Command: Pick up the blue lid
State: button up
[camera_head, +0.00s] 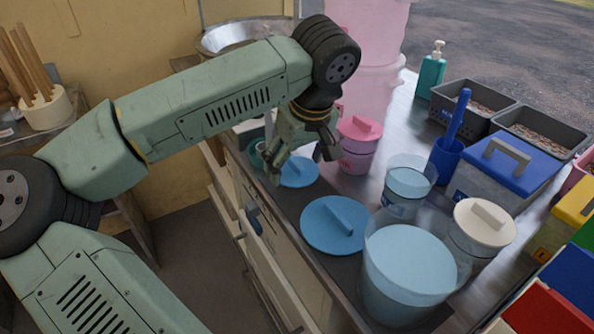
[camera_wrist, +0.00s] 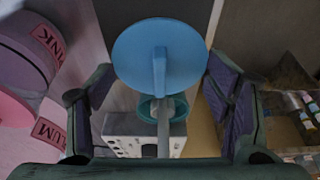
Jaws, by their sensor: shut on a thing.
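A small blue lid (camera_head: 298,172) with a raised bar handle is at my gripper (camera_head: 303,165), near the left edge of the counter. In the wrist view the lid (camera_wrist: 185,50) spans the space between the two fingers (camera_wrist: 160,100), which are spread wide and meet its rim at either side. My gripper is shut on this lid. I cannot tell whether the lid is clear of the counter. A larger blue lid (camera_head: 320,225) with a bar handle lies in front of it on the dark counter.
A pink lidded tub (camera_head: 357,160) stands right of my gripper. Clear tubs of blue contents (camera_head: 408,182) (camera_head: 410,265) and a tub with a cream lid (camera_head: 484,222) stand further right. A teal cup (camera_wrist: 150,108) shows beyond the small lid. The counter's left edge is close.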

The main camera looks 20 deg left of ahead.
jog(key=s+d+r+b, duration=0.1)
jog(key=s+d+b, duration=0.15)
jog(key=s, duration=1.05)
jog(key=w+d+r+m+t+h+p, duration=0.1)
jog(key=w+d+r+m+p, duration=0.3)
jog(key=w+d+r+m, duration=0.35)
jog(key=w+d+r+m+h+p, duration=0.2)
jog(key=w+d+r+m+p, duration=0.2)
jog(key=w+d, duration=0.55)
notch_tip(320, 180, down, 7)
jog(key=s+b, duration=0.1)
jog(key=b, duration=0.3)
jog(key=shift+s+d+r, duration=0.15)
jog(key=shift+d+r, duration=0.05)
jog(key=shift+d, duration=0.25)
jog(key=shift+f+b, duration=0.15)
jog(key=shift+b, duration=0.35)
dwell(0.3)
jog(key=o, duration=1)
jog(key=shift+o, duration=0.6)
